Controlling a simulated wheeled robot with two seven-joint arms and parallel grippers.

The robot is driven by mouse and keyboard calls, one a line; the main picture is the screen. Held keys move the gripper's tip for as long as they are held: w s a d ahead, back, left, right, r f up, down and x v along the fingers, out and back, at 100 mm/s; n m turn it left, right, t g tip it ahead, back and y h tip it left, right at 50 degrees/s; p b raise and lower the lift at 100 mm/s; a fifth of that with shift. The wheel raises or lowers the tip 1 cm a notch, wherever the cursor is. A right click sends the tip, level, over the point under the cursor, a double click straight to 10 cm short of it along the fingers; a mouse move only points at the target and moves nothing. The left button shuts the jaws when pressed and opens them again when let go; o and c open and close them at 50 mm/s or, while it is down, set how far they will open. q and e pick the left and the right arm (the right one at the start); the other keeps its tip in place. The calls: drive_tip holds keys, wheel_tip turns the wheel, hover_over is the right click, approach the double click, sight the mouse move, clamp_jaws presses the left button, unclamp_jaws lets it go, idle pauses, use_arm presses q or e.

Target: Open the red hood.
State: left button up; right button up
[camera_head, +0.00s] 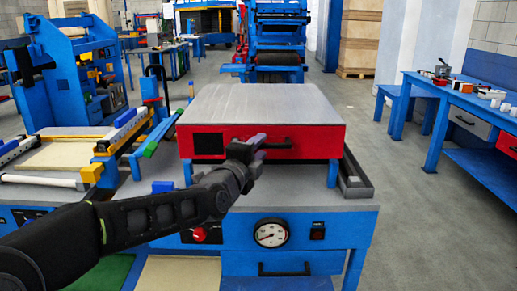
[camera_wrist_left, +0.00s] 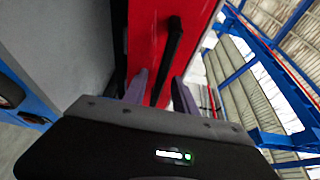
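The red hood (camera_head: 306,142) is a red-fronted box with a grey top, down on the blue machine bench. A black bar handle (camera_head: 280,147) runs across its front. My left gripper (camera_head: 258,143) is in front of the hood at the handle's left part and hides some of it. In the left wrist view the red front (camera_wrist_left: 148,40) fills the middle, with the handle (camera_wrist_left: 172,48) ahead of the fingers. The left fingers (camera_wrist_left: 162,90) are apart, the handle lying in line with the gap; I cannot tell whether they touch it. My right gripper is out of view.
The bench front carries a round gauge (camera_head: 271,232) and a red knob (camera_head: 207,233). A blue frame machine (camera_head: 70,75) stands at the left. A blue workbench (camera_head: 440,97) stands at the right, with clear floor (camera_head: 400,215) before it.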

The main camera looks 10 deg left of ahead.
use_arm(q)
drive_tip(key=shift+c, duration=0.2)
clamp_jaws()
idle(1.1)
